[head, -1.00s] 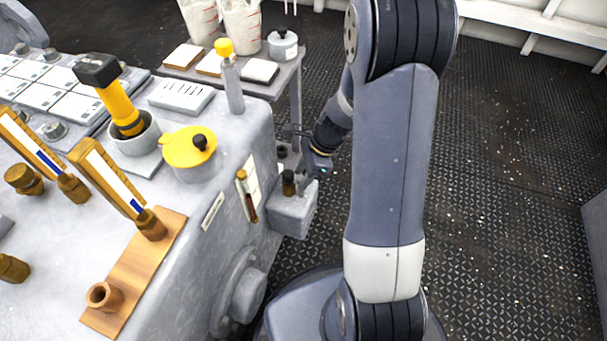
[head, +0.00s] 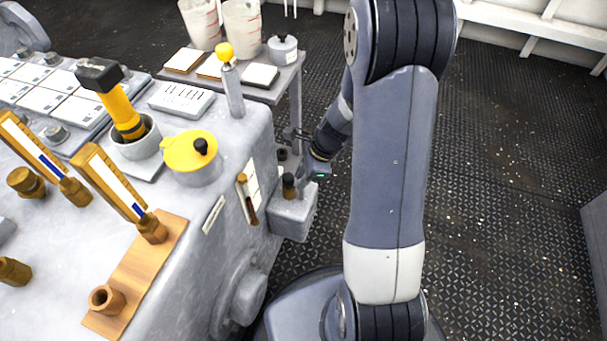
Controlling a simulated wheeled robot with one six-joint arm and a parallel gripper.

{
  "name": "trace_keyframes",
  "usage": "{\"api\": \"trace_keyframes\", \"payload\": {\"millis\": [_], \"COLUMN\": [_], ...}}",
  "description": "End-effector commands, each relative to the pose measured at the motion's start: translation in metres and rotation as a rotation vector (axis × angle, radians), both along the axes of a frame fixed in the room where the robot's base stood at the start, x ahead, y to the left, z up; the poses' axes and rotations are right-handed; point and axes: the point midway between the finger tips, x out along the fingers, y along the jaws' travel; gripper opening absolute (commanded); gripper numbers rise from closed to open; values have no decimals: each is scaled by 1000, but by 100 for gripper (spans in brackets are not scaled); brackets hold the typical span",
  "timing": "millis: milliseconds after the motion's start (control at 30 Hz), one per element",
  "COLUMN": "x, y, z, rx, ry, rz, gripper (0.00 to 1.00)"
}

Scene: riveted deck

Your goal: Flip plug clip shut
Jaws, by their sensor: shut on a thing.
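A grey socket box (head: 292,217) is fixed low on the side of the bench. My gripper (head: 304,188) is at the top of the box, just right of the plug, pointing down. It is shut on a small part there, seemingly the plug clip; the clip is too small and too covered by the fingers to make out its angle.
The bench (head: 225,130) fills the left, with a yellow-lidded pot (head: 191,158) near its edge. A brown-handled tool (head: 246,198) hangs on its side, close to the box. A side table (head: 285,75) stands behind. The floor at right is clear.

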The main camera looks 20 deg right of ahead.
Motion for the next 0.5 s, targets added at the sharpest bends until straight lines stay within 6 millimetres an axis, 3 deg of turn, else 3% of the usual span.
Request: {"api": "trace_keyframes", "payload": {"millis": [300,333,500], "x": [0,0,0], "y": [0,0,0], "z": [0,0,0], "rx": [0,0,0], "ry": [0,0,1], "rz": [-50,-50,-48], "gripper": [0,19,33]}}
